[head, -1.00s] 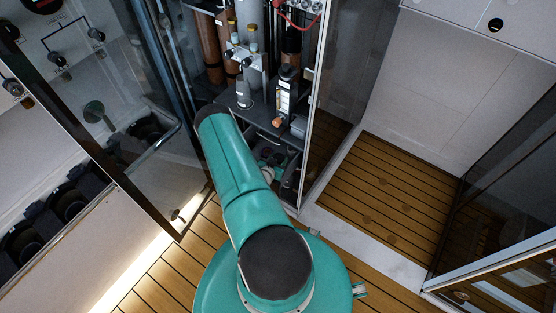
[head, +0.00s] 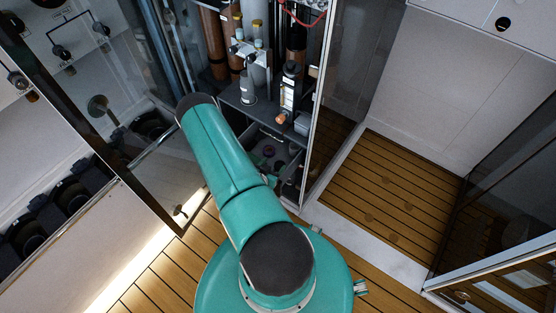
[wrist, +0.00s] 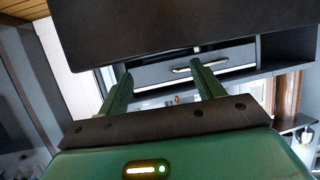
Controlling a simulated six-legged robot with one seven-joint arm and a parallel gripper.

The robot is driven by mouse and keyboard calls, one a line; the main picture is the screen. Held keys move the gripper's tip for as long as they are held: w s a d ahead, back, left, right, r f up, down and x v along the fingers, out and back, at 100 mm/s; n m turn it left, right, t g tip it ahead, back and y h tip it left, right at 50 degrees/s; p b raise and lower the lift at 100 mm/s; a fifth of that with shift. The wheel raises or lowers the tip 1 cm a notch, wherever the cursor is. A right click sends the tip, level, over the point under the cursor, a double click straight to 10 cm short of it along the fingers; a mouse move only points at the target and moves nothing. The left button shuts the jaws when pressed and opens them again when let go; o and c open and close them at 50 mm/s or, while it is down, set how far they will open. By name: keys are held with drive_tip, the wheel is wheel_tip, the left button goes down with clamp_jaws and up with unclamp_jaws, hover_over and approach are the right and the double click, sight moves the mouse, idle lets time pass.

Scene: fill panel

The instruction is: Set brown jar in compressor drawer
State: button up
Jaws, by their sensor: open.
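In the head view, a dark open drawer (head: 262,138) sits low in the cabinet, with dark round shapes inside it. I cannot tell whether any of them is the brown jar; no brown jar can be made out for sure. In the wrist view, my gripper (wrist: 161,68) is open, its two green fingers apart with nothing seen between them.
Brown cylinders (head: 212,45) and grey bottles stand in the cabinet above the drawer. A glass door (head: 85,85) stands open on the left, with a frame at its edge. A glass panel (head: 345,70) is on the right. Wooden floor (head: 385,185) there is clear.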

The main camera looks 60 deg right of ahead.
drive_tip(key=shift+v, duration=1.9)
